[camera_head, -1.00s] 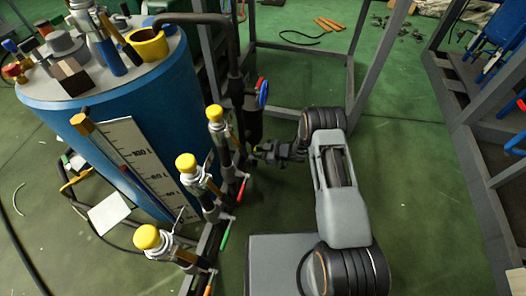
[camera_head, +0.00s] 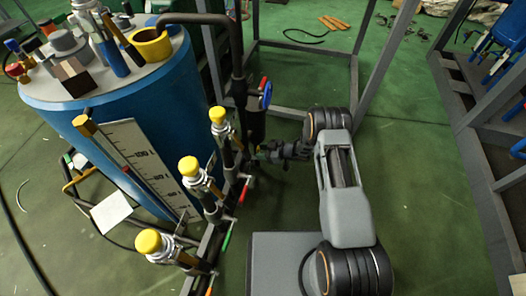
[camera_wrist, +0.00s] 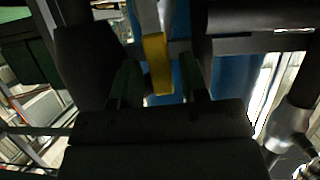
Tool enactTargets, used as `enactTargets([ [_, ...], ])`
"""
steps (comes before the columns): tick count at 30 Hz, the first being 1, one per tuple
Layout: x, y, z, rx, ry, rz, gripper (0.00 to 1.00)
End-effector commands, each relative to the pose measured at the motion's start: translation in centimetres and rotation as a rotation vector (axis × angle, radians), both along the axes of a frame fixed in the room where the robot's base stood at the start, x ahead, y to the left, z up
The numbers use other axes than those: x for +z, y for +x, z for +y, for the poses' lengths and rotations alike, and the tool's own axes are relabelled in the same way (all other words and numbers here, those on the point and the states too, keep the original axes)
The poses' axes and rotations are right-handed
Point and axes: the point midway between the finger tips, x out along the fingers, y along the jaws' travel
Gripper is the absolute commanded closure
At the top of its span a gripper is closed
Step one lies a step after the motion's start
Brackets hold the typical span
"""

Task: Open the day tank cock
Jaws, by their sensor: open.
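The blue tank (camera_head: 150,105) with a white level scale (camera_head: 150,165) stands at the left in the head view. Pipework runs along its right side. In the wrist view a yellow lever (camera_wrist: 157,65) hangs between the two dark fingers of my gripper (camera_wrist: 158,85). The fingers are open, one on each side of it, and I see no clear contact. The valve body behind the lever is mostly hidden, and I cannot tell which cock it belongs to.
Yellow-capped fittings (camera_head: 188,166) line the pipe manifold, with a red lever (camera_head: 244,190) and a green lever (camera_head: 228,236) below. Grey frames (camera_head: 372,55) stand behind and at the right. Green floor is clear right of my arm.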

Motion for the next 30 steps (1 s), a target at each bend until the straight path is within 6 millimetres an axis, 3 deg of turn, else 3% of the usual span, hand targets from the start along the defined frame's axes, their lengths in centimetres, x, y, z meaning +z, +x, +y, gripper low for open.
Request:
enactTargets([
  [9,0.2,0.1,0.0,0.001,0.001,-0.005,0.51],
  [14,0.8,-0.1,-1.1,-0.003,0.0,-0.007,0.51],
  [30,4.7,-2.9,-10.0,-0.003,0.001,-0.005,0.51],
])
